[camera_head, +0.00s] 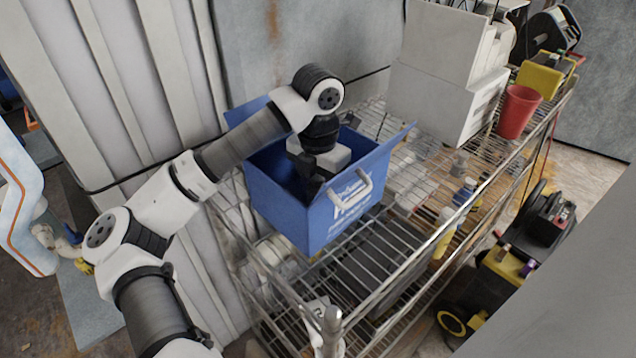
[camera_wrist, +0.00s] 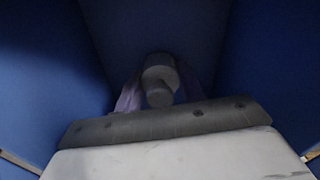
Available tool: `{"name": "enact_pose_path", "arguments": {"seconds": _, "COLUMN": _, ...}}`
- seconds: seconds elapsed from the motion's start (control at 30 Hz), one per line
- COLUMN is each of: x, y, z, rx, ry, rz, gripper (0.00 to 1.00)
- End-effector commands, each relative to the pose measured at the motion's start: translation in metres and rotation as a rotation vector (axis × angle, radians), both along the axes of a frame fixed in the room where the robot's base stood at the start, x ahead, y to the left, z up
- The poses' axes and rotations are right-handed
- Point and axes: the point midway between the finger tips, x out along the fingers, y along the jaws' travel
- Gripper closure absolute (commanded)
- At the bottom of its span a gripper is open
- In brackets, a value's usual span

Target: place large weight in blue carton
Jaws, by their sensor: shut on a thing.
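The blue carton (camera_head: 330,208) stands open on the top shelf of the wire rack, its flaps spread and a white handle on its front. My gripper (camera_head: 308,184) reaches down into its opening; the fingertips are partly hidden by the carton walls. In the wrist view, blue carton walls (camera_wrist: 265,70) surround a grey rounded weight (camera_wrist: 160,78) with a narrower end, seen just beyond the gripper body. My gripper (camera_wrist: 160,97) is shut on this weight, inside the carton. The weight cannot be made out in the head view. Whether it touches the carton floor cannot be told.
The wire rack (camera_head: 405,240) holds white boxes (camera_head: 445,85), a red cup (camera_head: 518,112) and small bottles to the right of the carton. A ribbed pale wall (camera_head: 150,80) stands close on the left. Black and yellow equipment (camera_head: 510,262) sits at the right.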

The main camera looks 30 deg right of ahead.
Motion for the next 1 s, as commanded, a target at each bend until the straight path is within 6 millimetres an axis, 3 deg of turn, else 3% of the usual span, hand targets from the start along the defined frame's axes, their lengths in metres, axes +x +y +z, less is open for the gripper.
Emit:
{"name": "enact_pose_path", "arguments": {"seconds": 0.4, "x": 0.0, "y": 0.0, "z": -0.007, "rx": -0.002, "ry": -0.003, "rz": 0.0, "gripper": 1.0}}
{"name": "enact_pose_path", "arguments": {"seconds": 0.43, "x": 0.0, "y": 0.0, "z": -0.006, "rx": -0.001, "ry": -0.001, "rz": 0.0, "gripper": 0.57}}
{"name": "enact_pose_path", "arguments": {"seconds": 0.57, "x": 0.0, "y": 0.0, "z": -0.006, "rx": -0.001, "ry": -0.001, "rz": 0.0, "gripper": 0.4}}
{"name": "enact_pose_path", "arguments": {"seconds": 1.0, "x": 0.001, "y": 0.0, "z": 0.003, "rx": -0.001, "ry": -0.003, "rz": 0.0, "gripper": 0.39}}
